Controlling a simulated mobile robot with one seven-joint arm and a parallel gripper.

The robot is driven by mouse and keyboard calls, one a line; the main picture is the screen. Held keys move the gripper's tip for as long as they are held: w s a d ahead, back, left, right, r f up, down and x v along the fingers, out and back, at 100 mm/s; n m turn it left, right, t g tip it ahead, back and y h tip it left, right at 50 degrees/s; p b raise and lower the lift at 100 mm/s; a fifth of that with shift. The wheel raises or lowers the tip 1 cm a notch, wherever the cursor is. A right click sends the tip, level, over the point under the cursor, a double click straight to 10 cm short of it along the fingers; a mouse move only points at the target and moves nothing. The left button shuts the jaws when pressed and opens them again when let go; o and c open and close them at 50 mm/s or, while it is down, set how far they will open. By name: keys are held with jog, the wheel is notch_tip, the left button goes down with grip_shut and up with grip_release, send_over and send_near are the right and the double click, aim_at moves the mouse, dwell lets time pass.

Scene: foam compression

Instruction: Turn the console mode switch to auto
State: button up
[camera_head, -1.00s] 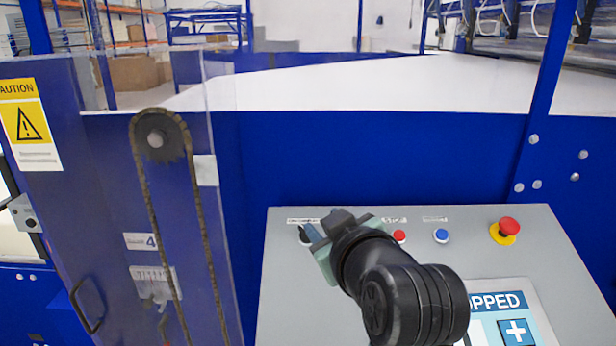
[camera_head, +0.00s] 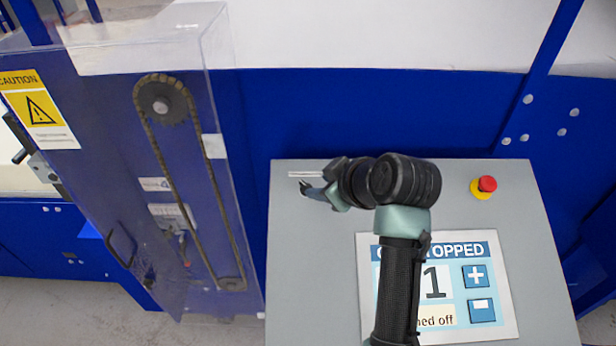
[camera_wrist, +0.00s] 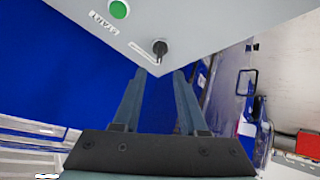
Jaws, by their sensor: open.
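The console mode switch is a black knob (camera_wrist: 159,47) near a corner of the grey console panel (camera_head: 300,260), with a printed label beside it. In the wrist view it lies just beyond the fingertips, in line with the gap between them. My gripper (camera_wrist: 159,74) is open and empty, its two fingers apart on either side of that line. In the head view my gripper (camera_head: 311,190) is over the console's upper left, close below a white label (camera_head: 305,174). There the switch is hard to tell from the dark fingertips. Its pointing direction is too small to read.
A green button (camera_wrist: 118,9) is near the switch. A red emergency stop (camera_head: 486,185) on yellow is at the upper right. A touchscreen (camera_head: 500,320), partly behind my arm, reads "STOPPED". A blue machine door with a chain (camera_head: 150,180) stands left of the console.

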aim_at(306, 186)
jog(key=p+x, duration=0.2)
jog(key=x, duration=0.5)
jog(key=shift+w+a+f, duration=0.15)
jog(key=shift+w+f, duration=0.1)
jog(key=shift+w, duration=0.05)
grip_shut()
